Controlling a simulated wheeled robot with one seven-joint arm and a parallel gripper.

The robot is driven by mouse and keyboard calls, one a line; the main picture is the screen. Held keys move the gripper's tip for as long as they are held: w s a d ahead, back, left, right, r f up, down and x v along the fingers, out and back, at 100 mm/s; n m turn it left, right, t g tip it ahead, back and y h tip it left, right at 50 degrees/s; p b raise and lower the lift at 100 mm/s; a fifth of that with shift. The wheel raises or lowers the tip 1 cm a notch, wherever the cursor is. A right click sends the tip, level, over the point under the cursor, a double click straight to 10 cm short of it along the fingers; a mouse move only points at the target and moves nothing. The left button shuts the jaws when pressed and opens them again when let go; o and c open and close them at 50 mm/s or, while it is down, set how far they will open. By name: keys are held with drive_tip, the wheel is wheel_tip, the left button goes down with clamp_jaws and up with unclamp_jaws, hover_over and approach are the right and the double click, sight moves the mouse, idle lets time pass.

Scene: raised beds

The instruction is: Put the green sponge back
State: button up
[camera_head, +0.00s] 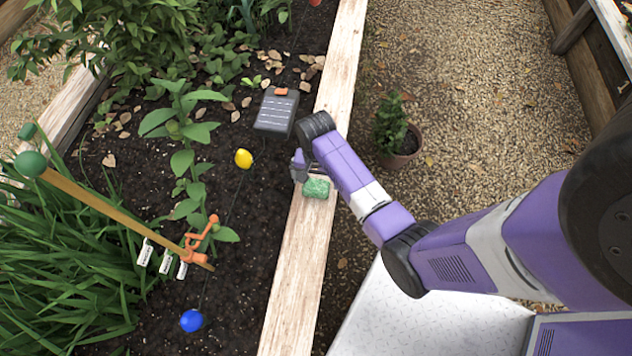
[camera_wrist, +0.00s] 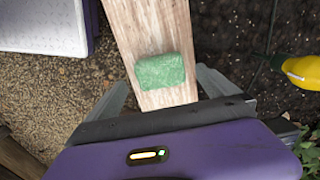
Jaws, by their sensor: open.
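The green sponge (camera_head: 316,188) lies on the wooden edge board of the raised bed (camera_head: 298,262). In the wrist view the sponge (camera_wrist: 161,71) lies across the board (camera_wrist: 150,22), just beyond my gripper and between the lines of its two fingers. My gripper (camera_wrist: 165,88) is open and empty, with one finger on each side of the board. In the head view my gripper (camera_head: 299,172) is over the board right by the sponge, partly hidden by my wrist. I cannot tell its exact height above the board.
In the soil are a dark panel box (camera_head: 276,112), a yellow ball-like object (camera_head: 243,158), a blue one (camera_head: 191,320) and a leaning stake (camera_head: 110,212) with hanging tags. A potted plant (camera_head: 398,135) stands on the gravel right of the board. Plants fill the bed's left side.

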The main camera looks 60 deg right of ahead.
sight(316, 186)
wheel_tip(316, 186, up, 8)
drive_tip(key=p, duration=0.2)
drive_tip(key=s+a+n+t+h, duration=0.2)
drive_tip(key=s+a+n+t, duration=0.45)
drive_tip(key=s+a, duration=0.25)
drive_tip(key=s+a+r+n+t, duration=0.2)
drive_tip(key=s+a+r, duration=0.1)
drive_tip(key=r, duration=0.5)
drive_tip(key=s+a+r+n+t+y, duration=0.1)
drive_tip(key=s+a+r+n+t, duration=0.2)
drive_tip(key=r, duration=0.6)
drive_tip(key=s+a+r+n+t+y, duration=0.1)
drive_tip(key=s+a+r+n+t, duration=0.1)
drive_tip(key=r, duration=0.7)
drive_tip(key=shift+s+a+r+t, duration=0.25)
drive_tip(key=shift+s+a+t, duration=0.5)
drive_tip(key=shift+a, duration=0.15)
drive_tip(key=shift+n, duration=0.25)
wheel_tip(316, 186, up, 6)
drive_tip(key=p, duration=0.5)
